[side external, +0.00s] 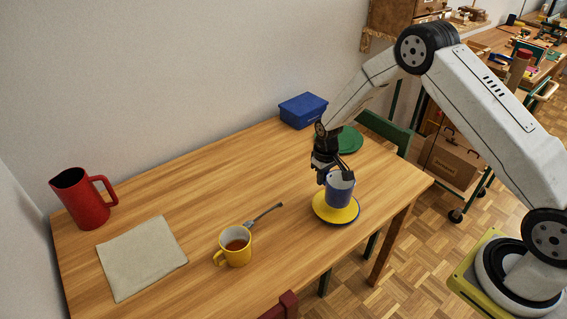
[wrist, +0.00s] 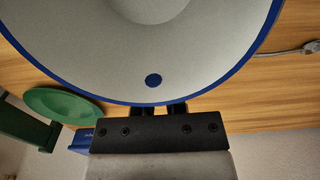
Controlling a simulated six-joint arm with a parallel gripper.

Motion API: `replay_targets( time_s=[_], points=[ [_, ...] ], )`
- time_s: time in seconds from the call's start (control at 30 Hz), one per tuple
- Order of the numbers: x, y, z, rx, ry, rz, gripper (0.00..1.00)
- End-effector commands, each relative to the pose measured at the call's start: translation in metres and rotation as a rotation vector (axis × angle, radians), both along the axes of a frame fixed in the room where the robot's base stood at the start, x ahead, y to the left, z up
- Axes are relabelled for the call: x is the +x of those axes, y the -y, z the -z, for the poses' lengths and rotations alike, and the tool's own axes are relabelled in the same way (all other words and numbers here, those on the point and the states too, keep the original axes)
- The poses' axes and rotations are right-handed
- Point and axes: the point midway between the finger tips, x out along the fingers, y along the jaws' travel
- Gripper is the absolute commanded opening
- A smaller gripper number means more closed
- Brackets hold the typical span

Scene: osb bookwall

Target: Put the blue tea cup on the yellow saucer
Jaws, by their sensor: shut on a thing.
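The blue tea cup (side external: 340,190) is upright with a pale grey inside, over the middle of the yellow saucer (side external: 325,212). I cannot tell whether its base touches the saucer. The saucer lies on the table and has a dark blue rim. My gripper (side external: 329,174) is shut on the wall of the cup on its far left side. In the wrist view the cup (wrist: 150,60) fills the top, showing its blue rim and a blue dot inside. The gripper's fingers (wrist: 160,107) are mostly hidden behind the cup there, and the saucer is out of sight.
The table's middle is clear.

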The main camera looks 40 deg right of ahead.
Motion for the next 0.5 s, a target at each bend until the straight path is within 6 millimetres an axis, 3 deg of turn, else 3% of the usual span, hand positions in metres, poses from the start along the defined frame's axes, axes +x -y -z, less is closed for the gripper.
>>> replay_targets(
  time_s=[0.5],
  points=[
    [0.005,0.001,0.035,-0.001,0.001,0.000,0.00]
  ],
)
